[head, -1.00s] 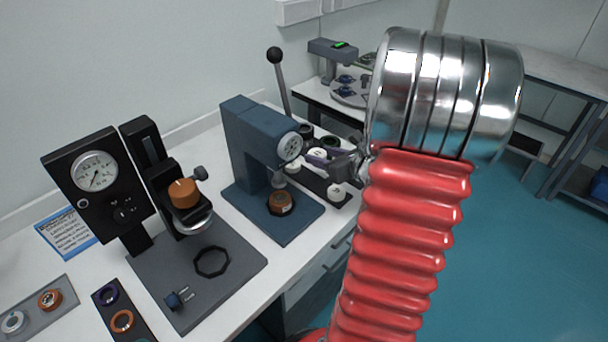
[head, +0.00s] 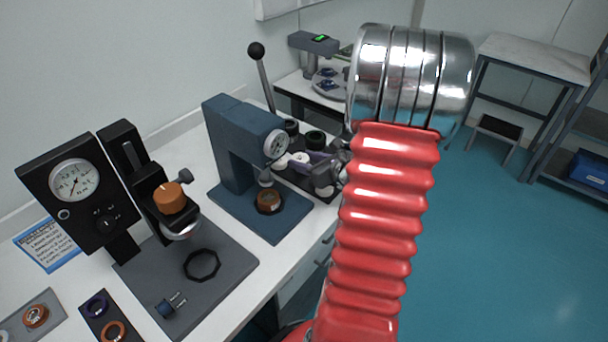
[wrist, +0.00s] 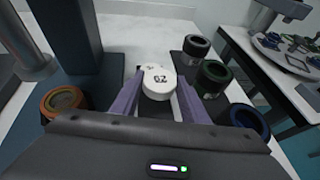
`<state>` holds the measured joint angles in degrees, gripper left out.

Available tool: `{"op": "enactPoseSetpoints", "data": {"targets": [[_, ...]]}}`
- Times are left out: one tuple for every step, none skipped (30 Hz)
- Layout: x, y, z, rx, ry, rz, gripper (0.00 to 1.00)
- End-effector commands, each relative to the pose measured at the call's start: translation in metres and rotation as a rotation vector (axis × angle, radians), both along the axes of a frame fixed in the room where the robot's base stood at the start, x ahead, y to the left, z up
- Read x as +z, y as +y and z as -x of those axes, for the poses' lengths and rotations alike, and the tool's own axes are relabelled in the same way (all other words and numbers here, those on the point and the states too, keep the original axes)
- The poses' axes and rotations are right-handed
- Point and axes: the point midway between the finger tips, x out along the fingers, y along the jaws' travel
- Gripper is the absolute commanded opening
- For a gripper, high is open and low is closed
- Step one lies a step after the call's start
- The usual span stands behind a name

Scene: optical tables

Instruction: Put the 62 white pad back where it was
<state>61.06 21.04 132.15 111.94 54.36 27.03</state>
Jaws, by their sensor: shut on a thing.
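The white pad marked 62 (wrist: 157,80) is between the purple fingers of my gripper (wrist: 158,93) in the wrist view, which are shut on it. Its numbered face is up. The pad is over the dark tray, and I cannot tell whether it touches the tray. In the head view my gripper (head: 318,163) is at the tray (head: 298,181), right of the blue press, partly hidden by my arm. White pads show near it there, but I cannot tell which is the 62.
A black ring (wrist: 196,46), a green ring (wrist: 213,75) and a blue ring (wrist: 246,117) stand right of the pad. The blue press (head: 229,150) with a brown ring (head: 269,201) is close on the left. A gauge stand (head: 75,185) is farther left.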

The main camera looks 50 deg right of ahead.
Motion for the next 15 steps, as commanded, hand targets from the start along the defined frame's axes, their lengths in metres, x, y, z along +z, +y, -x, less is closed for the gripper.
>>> {"op": "enactPoseSetpoints", "data": {"targets": [[-0.0066,0.0002,0.0001,-0.001,0.001,-0.003,0.15],[-0.0089,0.0001,0.0001,-0.001,0.001,-0.002,0.15],[-0.0112,0.0,0.0,-0.001,0.0,-0.002,0.15],[-0.0125,-0.0001,0.0,0.0,0.0,-0.001,0.15],[-0.0134,-0.0001,0.0,0.0,0.0,0.0,0.15],[-0.0141,-0.0001,-0.0001,0.0,0.0,0.001,0.15],[-0.0142,-0.0003,0.0002,-0.001,0.0,0.001,0.15],[-0.0142,-0.0003,0.0003,-0.001,0.0,0.001,0.15],[-0.0139,-0.0004,0.0004,-0.001,-0.001,0.002,0.15],[-0.0138,-0.0005,0.0004,-0.001,-0.001,0.002,0.15],[-0.0138,-0.0005,0.0004,-0.001,-0.001,0.002,0.15],[-0.0138,-0.0005,0.0005,-0.001,-0.001,0.002,0.15],[-0.0137,-0.0005,0.0004,-0.001,-0.001,0.002,0.15],[-0.0139,-0.0005,0.0004,-0.002,-0.001,0.001,0.15],[-0.0146,-0.0005,0.0005,-0.002,0.0,0.001,0.15]]}}
